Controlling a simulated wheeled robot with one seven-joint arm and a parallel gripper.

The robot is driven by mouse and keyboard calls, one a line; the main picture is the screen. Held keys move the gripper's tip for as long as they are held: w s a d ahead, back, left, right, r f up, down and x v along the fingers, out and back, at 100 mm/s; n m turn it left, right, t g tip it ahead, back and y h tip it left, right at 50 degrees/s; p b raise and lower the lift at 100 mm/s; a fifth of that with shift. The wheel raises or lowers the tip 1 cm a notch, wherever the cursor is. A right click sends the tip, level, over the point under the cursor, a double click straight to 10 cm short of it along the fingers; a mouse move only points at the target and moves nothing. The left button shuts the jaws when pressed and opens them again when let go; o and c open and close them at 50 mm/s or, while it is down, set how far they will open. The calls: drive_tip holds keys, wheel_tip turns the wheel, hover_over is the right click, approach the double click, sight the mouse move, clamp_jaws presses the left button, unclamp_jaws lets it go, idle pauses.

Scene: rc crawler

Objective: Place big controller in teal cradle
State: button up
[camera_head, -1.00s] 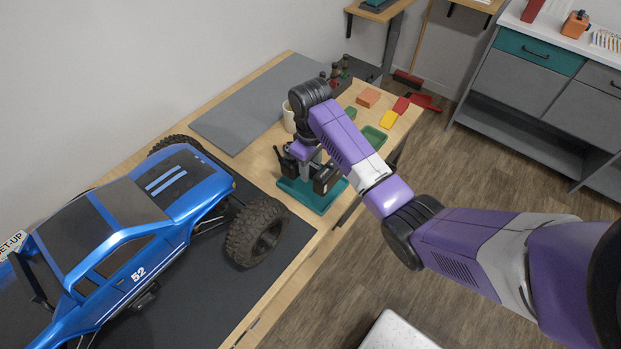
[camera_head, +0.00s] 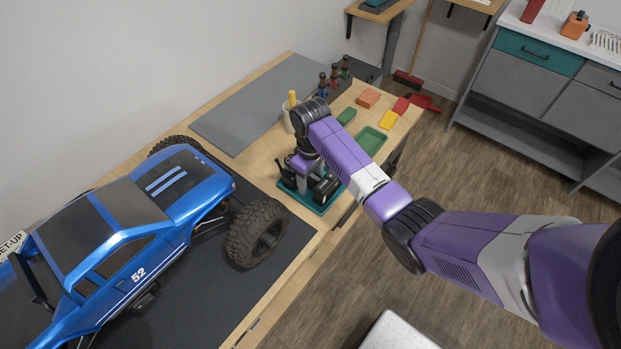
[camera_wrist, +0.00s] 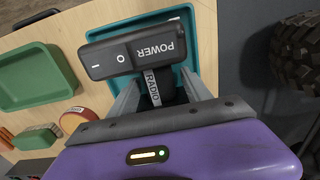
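The big controller is black, with a wide head marked POWER (camera_wrist: 135,50) and a grip marked RADIO between my fingers in the wrist view. In the head view, its dark body (camera_head: 325,190) shows below my gripper (camera_head: 302,165), partly hidden by the arm. My gripper (camera_wrist: 160,88) appears shut on the grip from both sides. The teal cradle (camera_wrist: 108,31) lies directly under the controller. Its teal rim (camera_head: 318,209) also shows in the head view. The controller is low over or in the cradle; I cannot tell whether it touches the bottom.
A blue truck (camera_head: 125,230) stands on a dark mat to the left, its wheel (camera_head: 256,232) close to the cradle. A green tray (camera_head: 371,140), a yellow block (camera_head: 388,120), an orange block (camera_head: 368,98) and a cup (camera_head: 288,120) with a yellow-handled tool lie behind.

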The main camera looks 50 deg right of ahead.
sight(310, 177)
drive_tip(key=shift+r, duration=0.15)
wheel_tip(310, 177, up, 12)
drive_tip(key=shift+p, duration=0.3)
idle(0.4)
drive_tip(key=shift+w, duration=0.1)
idle(0.4)
